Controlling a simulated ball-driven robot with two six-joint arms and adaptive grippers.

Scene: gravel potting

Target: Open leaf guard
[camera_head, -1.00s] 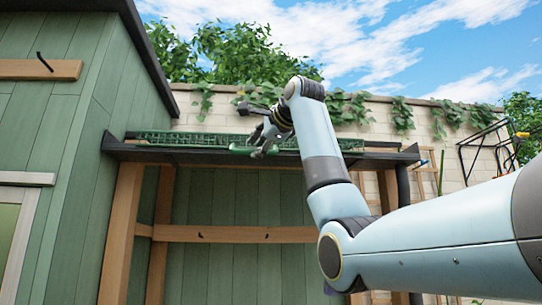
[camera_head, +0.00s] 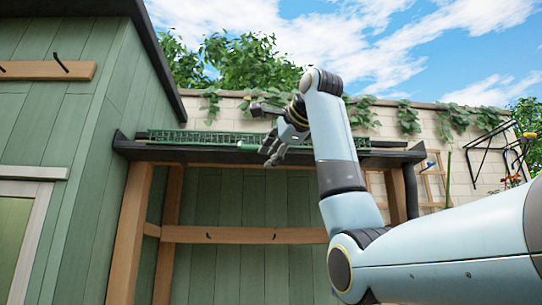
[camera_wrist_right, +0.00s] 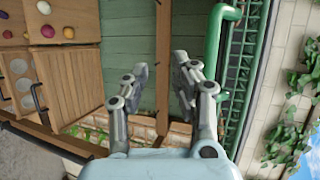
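The leaf guard (camera_head: 200,138) is a long green mesh strip lying along the dark gutter (camera_head: 200,155). In the right wrist view the mesh (camera_wrist_right: 236,70) runs down the right side, with a smooth green bar-shaped handle (camera_wrist_right: 213,45) beside it. My right gripper (camera_head: 272,157) hangs in front of the gutter, near the middle of the guard. In the wrist view its fingers (camera_wrist_right: 160,65) are apart with nothing between them. The handle is just right of the right finger there, outside the gap; a gap shows between them. My left gripper is not in view.
A green shed wall (camera_head: 60,120) stands close on the left. Wooden posts (camera_head: 128,225) and a crossbeam (camera_head: 240,234) are under the gutter. A brick wall with ivy (camera_head: 440,125) is behind. The wrist view shows a wooden cabinet (camera_wrist_right: 70,85) at left.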

